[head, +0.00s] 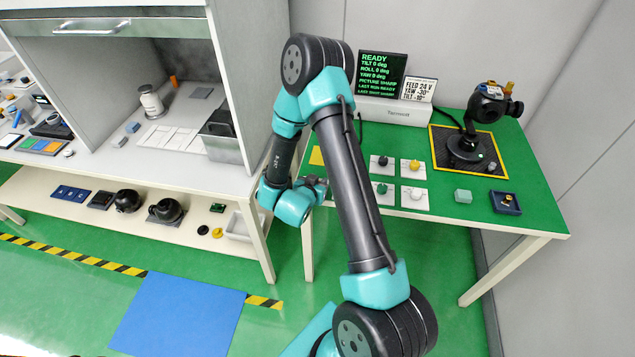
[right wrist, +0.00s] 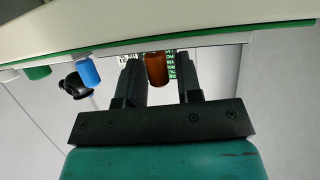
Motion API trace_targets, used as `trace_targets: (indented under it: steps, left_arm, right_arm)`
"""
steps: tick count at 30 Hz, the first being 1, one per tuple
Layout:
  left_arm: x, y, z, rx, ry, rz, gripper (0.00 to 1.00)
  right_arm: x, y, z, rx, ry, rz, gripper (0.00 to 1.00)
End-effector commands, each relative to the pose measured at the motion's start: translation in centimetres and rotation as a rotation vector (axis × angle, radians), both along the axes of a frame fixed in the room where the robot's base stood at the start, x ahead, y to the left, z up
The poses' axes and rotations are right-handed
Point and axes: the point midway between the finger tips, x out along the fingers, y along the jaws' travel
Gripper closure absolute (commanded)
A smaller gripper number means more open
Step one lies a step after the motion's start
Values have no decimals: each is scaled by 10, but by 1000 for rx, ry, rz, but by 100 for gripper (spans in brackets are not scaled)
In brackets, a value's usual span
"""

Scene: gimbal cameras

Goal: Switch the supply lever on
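My right gripper (head: 316,186) is at the left edge of the green-topped table (head: 440,217) in the head view, partly hidden by its own arm. In the right wrist view its two fingers (right wrist: 161,84) are apart. An orange-brown upright piece (right wrist: 157,68) shows between them, with a gap on each side; it may be the lever's handle, but I cannot tell for sure. No supply lever can be made out in the head view, where my arm covers part of the table. My left gripper is not in view.
A black gimbal camera (head: 470,140) stands on a yellow-edged mat. Several small knobs on white plates (head: 414,196) sit mid-table. A blue piece (right wrist: 88,72) is beside the fingers in the wrist view.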

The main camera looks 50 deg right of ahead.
Motion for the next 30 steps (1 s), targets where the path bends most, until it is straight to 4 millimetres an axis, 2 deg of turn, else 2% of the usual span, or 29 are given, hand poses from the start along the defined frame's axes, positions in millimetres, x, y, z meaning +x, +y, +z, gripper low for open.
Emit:
trace_targets:
  steps: [1,10,30]
  left_arm:
    - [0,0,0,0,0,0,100]
    - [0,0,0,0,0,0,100]
    - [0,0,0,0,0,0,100]
  right_arm:
    - [0,0,0,0,0,0,73]
    - [0,0,0,0,0,0,100]
    - [-2,-4,0,1,0,149,100]
